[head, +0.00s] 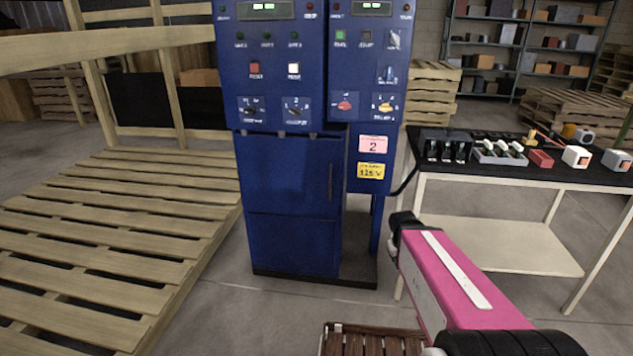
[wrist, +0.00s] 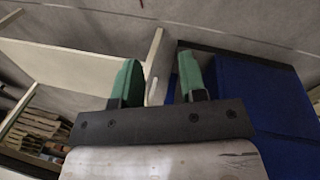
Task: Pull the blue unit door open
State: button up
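The blue unit (head: 285,95) stands upright in the middle of the head view. Its blue door (head: 285,180) is on the lower front and looks shut. A dark vertical handle (head: 330,183) runs near the door's right edge. My arm reaches in from the lower right, its black end right of the unit and below the handle; the fingers cannot be made out there. In the wrist view my gripper (wrist: 160,82) is open, its two green fingertips apart with nothing between them. The blue unit also shows in the wrist view (wrist: 265,100), behind and right of the right finger. The handle is not clear there.
A table (head: 520,176) with a black top and several small parts stands close on the right. A wooden pallet platform (head: 100,235) lies left of the unit. A brown slatted crate (head: 370,342) is at the bottom. Grey floor is clear before the unit.

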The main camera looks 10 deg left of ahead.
jog(key=w+a+r+n+t+h, duration=0.25)
jog(key=w+a+n+t, duration=0.2)
jog(key=w+n, duration=0.25)
jog(key=w+a+r+n+t+h, duration=0.25)
jog(key=w+a+n+h, duration=0.2)
jog(key=w+n, duration=0.25)
jog(key=w+a+r+n+t+y, duration=0.3)
jog(key=a+n+t, duration=0.2)
jog(key=a+n, duration=0.45)
jog(key=w+a+r+n+t+y, duration=0.25)
jog(key=a+r+n+t, duration=0.35)
jog(key=a, duration=0.6)
jog(key=n+g, duration=0.1)
send_over(329, 197)
jog(key=shift+w+f+h, duration=0.15)
jog(key=shift+w+f, duration=0.05)
jog(key=shift+f, duration=0.35)
jog(key=shift+w+f+h, duration=0.1)
jog(key=shift+w+f, duration=0.1)
jog(key=shift+f, duration=0.35)
grip_shut()
